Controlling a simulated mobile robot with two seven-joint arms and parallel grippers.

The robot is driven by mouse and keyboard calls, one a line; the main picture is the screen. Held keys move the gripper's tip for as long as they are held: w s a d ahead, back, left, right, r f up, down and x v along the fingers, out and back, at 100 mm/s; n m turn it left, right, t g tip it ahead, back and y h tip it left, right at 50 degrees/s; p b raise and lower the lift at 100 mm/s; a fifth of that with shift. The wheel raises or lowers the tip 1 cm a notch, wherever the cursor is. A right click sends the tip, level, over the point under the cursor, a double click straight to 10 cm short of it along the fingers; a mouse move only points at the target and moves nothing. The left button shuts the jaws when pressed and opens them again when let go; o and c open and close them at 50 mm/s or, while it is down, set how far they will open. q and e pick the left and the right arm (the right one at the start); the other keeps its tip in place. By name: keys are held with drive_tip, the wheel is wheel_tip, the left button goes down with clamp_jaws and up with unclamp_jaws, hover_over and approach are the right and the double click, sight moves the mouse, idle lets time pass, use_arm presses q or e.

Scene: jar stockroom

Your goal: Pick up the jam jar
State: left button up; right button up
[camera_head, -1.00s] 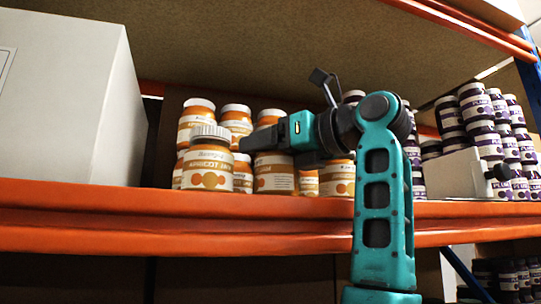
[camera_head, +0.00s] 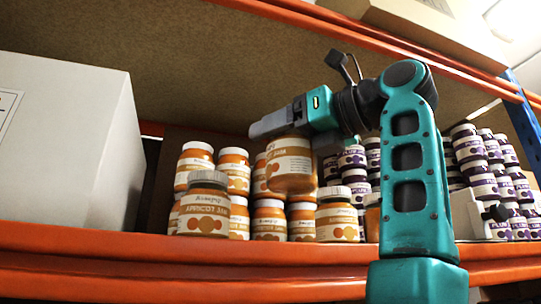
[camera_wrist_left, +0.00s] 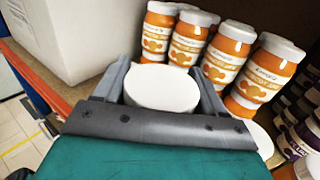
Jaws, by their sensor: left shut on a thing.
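An apricot jam jar (camera_head: 290,168) with an orange and white label hangs below my left gripper (camera_head: 268,126), above the other jars on the shelf. In the left wrist view its round white lid (camera_wrist_left: 162,88) sits between the two fingers, which are shut on it. The fingers hide its lid in the head view. Several more apricot jars stand behind and below, one with a grey-looking lid (camera_head: 207,203) at the front left. My right gripper is not in view.
A large white box (camera_head: 65,150) stands left of the jars. Stacked plum jars (camera_head: 475,165) stand to the right, behind a small white box (camera_head: 468,213). The orange shelf beam (camera_head: 150,255) runs along the front; another shelf (camera_head: 400,60) lies overhead.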

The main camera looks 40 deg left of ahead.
use_arm(q)
drive_tip(key=s+d, duration=0.6)
drive_tip(key=d, duration=0.5)
drive_tip(key=shift+r, duration=0.1)
idle(0.5)
